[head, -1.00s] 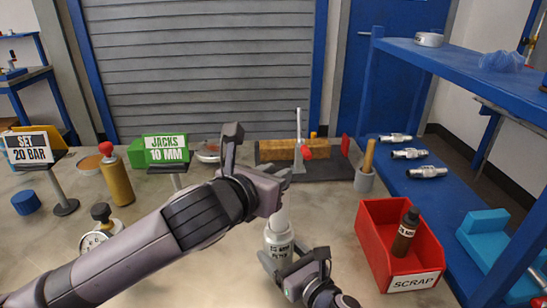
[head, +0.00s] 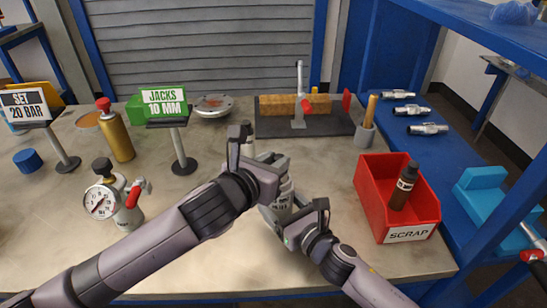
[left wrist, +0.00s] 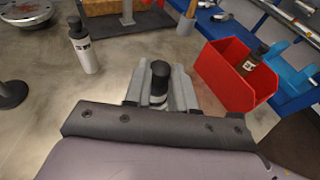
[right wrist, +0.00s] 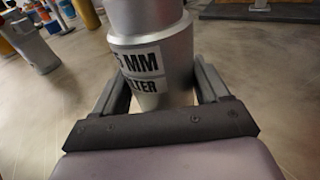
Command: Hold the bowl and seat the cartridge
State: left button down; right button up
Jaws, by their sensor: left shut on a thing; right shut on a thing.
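A silver bowl (right wrist: 160,85) with a printed label stands upright between the fingers of my right gripper (right wrist: 155,95), which is shut on it. In the head view the bowl (head: 284,196) is partly hidden by my left gripper (head: 260,160), directly above it. My right gripper (head: 290,222) is low at the bowl's front. In the left wrist view my left gripper (left wrist: 158,90) is shut on a slim part with a dark top and a pale band (left wrist: 159,82), apparently the cartridge. Its lower end is hidden, so I cannot tell how far it sits in the bowl.
A white bottle with a black cap (left wrist: 83,48) stands close to my left gripper. A red scrap bin (head: 372,225) holding a dark bottle (head: 404,185) is on the right. A gauge (head: 100,202) stands at the left. A dark board with a lever (head: 300,105) lies behind.

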pick_arm(q)
jog(key=c, duration=0.8)
grip_release()
jog(key=shift+c, duration=0.2)
jog(key=shift+s, duration=0.1)
jog(key=s+a, duration=0.5)
jog(key=s, duration=0.3)
jog(key=shift+a, duration=0.1)
pick_arm(e)
jog(key=o, duration=0.9)
pick_arm(q)
jog(key=shift+w, duration=0.1)
pick_arm(e)
jog(key=shift+o, duration=0.2)
